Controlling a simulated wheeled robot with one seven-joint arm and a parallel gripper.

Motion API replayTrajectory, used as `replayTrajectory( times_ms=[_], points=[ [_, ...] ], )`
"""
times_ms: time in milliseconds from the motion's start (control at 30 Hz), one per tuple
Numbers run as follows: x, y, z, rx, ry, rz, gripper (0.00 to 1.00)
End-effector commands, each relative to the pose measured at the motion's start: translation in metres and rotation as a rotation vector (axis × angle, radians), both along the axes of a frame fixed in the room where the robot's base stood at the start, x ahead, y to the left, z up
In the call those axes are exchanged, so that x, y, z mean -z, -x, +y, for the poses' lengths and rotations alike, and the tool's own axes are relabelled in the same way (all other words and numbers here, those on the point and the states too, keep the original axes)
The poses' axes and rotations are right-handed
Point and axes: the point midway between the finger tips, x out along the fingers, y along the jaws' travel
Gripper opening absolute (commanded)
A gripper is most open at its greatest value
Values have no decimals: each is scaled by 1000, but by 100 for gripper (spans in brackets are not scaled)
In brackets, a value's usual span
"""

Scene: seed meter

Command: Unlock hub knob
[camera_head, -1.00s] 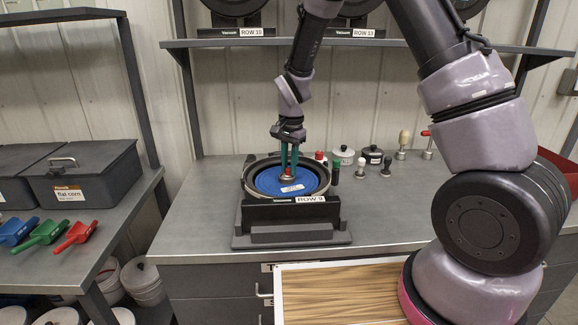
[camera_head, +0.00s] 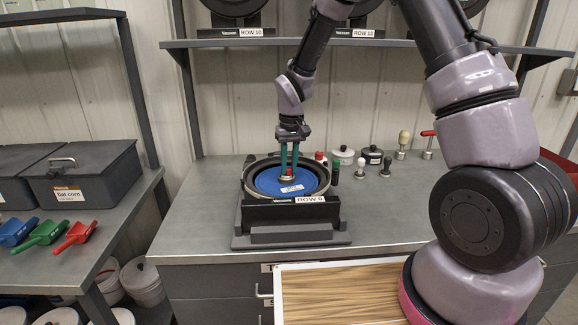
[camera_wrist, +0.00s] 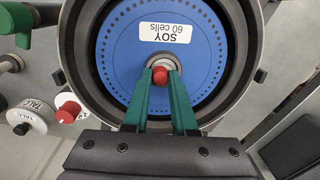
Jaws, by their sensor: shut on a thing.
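The seed meter (camera_head: 292,212) labelled ROW 9 stands on the bench with its open round housing facing up. Inside lies a blue seed disc (camera_wrist: 122,62) labelled SOY 60 cells. At its centre is the hub knob (camera_wrist: 160,76), metallic with a red part on it. My gripper (camera_head: 289,168) reaches down from above, and its green fingers are shut on the hub knob, one on each side. In the head view the fingers partly hide the knob. The wrist view shows the red part between the fingertips.
A shelf (camera_head: 400,45) with more meters hangs behind. Coloured scoops (camera_head: 45,233) lie on the left bench. The bench front right of the meter is clear.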

Motion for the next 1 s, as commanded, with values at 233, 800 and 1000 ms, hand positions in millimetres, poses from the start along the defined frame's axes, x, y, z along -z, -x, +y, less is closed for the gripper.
replayTrajectory(
  times_ms=[233, 800, 1000],
  points=[
    [-1, -2, 0, -179, -1, -3, 0],
    [-1, -1, 1, -334, -1, -2, 0],
    [-1, -1, 1, -334, -1, -2, 0]
  ],
)
